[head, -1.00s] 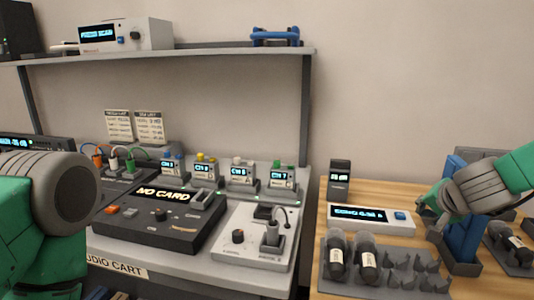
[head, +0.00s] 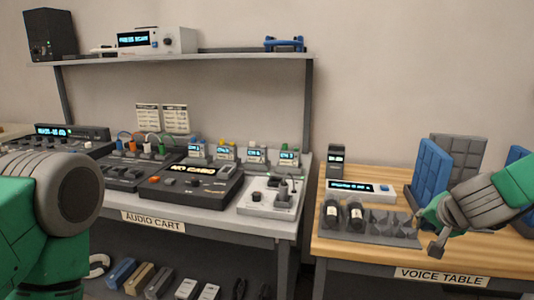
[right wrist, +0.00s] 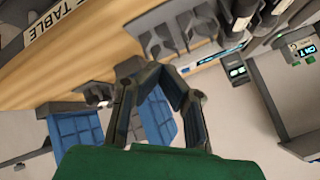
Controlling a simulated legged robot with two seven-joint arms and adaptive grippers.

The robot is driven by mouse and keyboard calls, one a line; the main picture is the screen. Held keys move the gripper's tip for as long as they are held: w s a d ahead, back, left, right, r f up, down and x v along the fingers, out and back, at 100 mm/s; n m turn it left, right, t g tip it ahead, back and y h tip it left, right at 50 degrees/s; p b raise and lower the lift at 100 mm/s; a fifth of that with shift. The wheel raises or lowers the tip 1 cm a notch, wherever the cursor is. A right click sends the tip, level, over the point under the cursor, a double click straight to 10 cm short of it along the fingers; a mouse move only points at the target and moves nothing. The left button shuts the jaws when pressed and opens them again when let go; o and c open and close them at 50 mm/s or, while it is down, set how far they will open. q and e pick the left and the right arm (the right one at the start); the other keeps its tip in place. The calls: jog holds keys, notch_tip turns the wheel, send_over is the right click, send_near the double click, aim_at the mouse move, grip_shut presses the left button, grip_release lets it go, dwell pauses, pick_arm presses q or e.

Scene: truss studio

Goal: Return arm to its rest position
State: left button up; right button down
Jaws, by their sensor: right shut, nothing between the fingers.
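My right gripper (head: 434,232) is in front of the right part of the voice table (head: 400,258) in the head view, shut and empty. Its fingers also show in the right wrist view (right wrist: 157,72), meeting at the tips with nothing between them. The green and grey links of my left arm fill the lower left of the head view; the left gripper itself is outside the picture.
The dark rack (head: 385,224) holding two microphones lies left of my right gripper. A blue foam panel (head: 430,168) and a grey one (head: 466,155) stand behind it. The audio cart (head: 270,227) is at left, with a shelf (head: 230,54) above it.

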jog(key=s+a+f+n+g, duration=0.2)
jog(key=s+f+n, duration=0.1)
jog(key=s+f, duration=0.6)
jog(key=s+a+f+n+g, duration=0.25)
jog(key=s+f, duration=0.55)
jog(key=f, duration=0.4)
jog(key=s+a+f+n+g, duration=0.1)
jog(key=s+f, duration=0.1)
jog(key=s, duration=0.5)
jog(key=s+a+f+n+g+y, duration=0.1)
jog(key=s+f+n, duration=0.1)
jog(key=s, duration=0.4)
jog(key=s+a+f+n+g, duration=0.1)
jog(key=s+f+n, duration=0.1)
jog(key=s, duration=0.5)
jog(key=shift+s+a+f+g+p, duration=0.35)
jog(key=shift+f+p, duration=0.05)
jog(key=shift+f, duration=0.35)
jog(key=shift+w, duration=0.1)
